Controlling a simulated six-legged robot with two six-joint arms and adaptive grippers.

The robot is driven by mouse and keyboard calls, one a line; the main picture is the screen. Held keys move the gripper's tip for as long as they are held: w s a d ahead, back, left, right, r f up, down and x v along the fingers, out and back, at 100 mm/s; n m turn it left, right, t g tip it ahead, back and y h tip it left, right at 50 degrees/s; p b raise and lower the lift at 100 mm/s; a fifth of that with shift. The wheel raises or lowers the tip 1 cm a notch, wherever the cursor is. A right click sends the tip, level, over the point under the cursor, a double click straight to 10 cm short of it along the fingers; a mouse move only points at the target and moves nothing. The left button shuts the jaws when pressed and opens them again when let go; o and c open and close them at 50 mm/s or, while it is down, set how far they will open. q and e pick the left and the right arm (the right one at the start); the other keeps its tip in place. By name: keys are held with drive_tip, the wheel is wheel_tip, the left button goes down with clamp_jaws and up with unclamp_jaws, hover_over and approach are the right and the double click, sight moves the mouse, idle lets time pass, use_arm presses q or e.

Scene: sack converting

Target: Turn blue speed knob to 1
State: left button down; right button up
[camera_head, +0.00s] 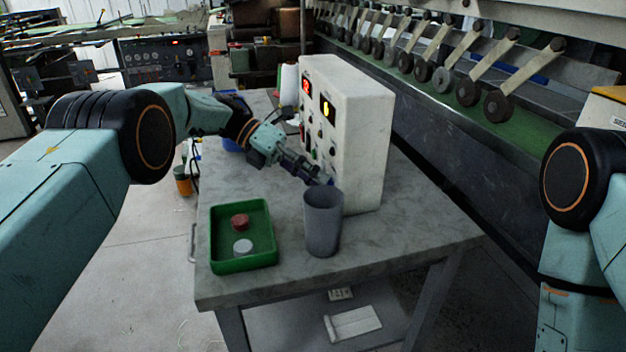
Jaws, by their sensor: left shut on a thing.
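A white control box (360,120) stands on the grey table. Its left-facing panel has a red lit display (306,86), a yellow lit display (327,110) and several small dark controls. The digits are too small to read surely. My left gripper (318,178) reaches in from the left to the lower part of this panel, and its jaws are shut on the blue knob (326,181). Only a bit of blue shows at the fingertips; the knob's pointer and scale are hidden. My right gripper is out of view; only part of my right arm shows at the right edge.
A grey cup (323,222) stands close below my left gripper. A green tray (243,262) holds a red and a white round piece. A blue container (232,143) is behind my left forearm. The table's front right corner is clear.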

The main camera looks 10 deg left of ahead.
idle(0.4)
use_arm(q)
drive_tip(key=c, duration=1.2)
unclamp_jaws()
drive_tip(key=shift+r, duration=0.1)
wheel_tip(320, 180, up, 10)
drive_tip(key=shift+f, duration=0.1)
